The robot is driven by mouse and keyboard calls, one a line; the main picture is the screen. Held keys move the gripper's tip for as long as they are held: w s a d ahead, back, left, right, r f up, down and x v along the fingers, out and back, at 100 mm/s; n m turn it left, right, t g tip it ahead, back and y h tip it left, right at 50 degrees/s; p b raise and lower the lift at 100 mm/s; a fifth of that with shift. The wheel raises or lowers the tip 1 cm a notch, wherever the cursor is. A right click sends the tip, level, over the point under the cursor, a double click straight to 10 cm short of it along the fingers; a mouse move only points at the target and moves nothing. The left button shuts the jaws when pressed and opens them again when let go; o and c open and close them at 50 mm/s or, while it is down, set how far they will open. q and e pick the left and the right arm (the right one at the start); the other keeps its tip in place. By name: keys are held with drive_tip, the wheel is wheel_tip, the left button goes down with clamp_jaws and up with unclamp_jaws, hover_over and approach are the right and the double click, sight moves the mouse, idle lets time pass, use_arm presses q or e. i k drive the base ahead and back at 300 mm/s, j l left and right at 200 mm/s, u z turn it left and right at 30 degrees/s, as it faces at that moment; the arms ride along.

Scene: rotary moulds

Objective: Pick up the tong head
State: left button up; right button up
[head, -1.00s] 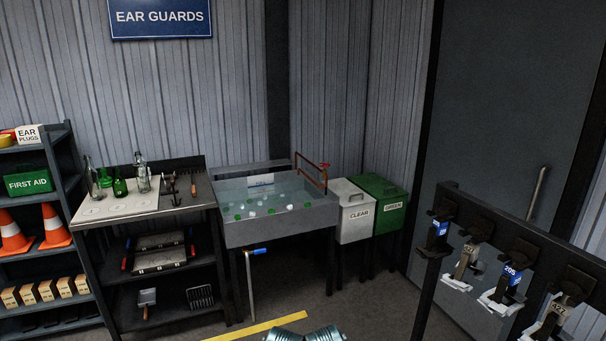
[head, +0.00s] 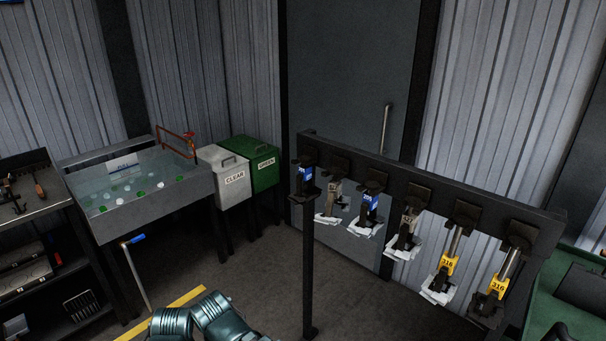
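Several tong heads hang in a row from a dark rack (head: 400,165) on the right in the head view. Two at the left have blue tags, such as this blue-tagged tong head (head: 370,208). Two at the right have yellow tags reading 316: one yellow-tagged tong head (head: 442,278) and another at the far right end (head: 492,295). I cannot tell which one the task means. A teal part of my arm shows at the bottom edge. Neither of my grippers is in view.
A grey water tank (head: 160,207) with a blue-handled tap stands at the left, beside a dark shelf bench (head: 35,215). A white CLEAR bin (head: 226,184) and a GREEN bin (head: 264,170) stand behind. Open floor lies before the rack; something green stands at the right edge.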

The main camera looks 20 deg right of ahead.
sight(449, 259)
drive_tip(key=z, duration=1.55)
